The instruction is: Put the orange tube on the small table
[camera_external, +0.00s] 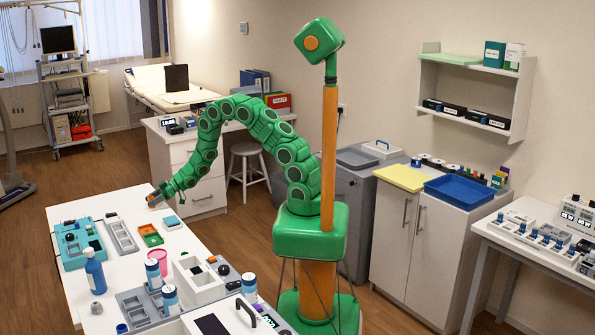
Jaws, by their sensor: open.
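My green arm reaches left from its column, and my gripper (154,198) hangs low over the far part of the long white table (121,203). The gripper is small in this view, and an orange patch shows at its tip. I cannot tell whether that patch is part of the gripper or the orange tube. No other thing is clearly an orange tube. I cannot tell which surface is the small table.
A white desk (190,172) and stool (247,162) stand behind. A side table (525,256) with instruments stands at right.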

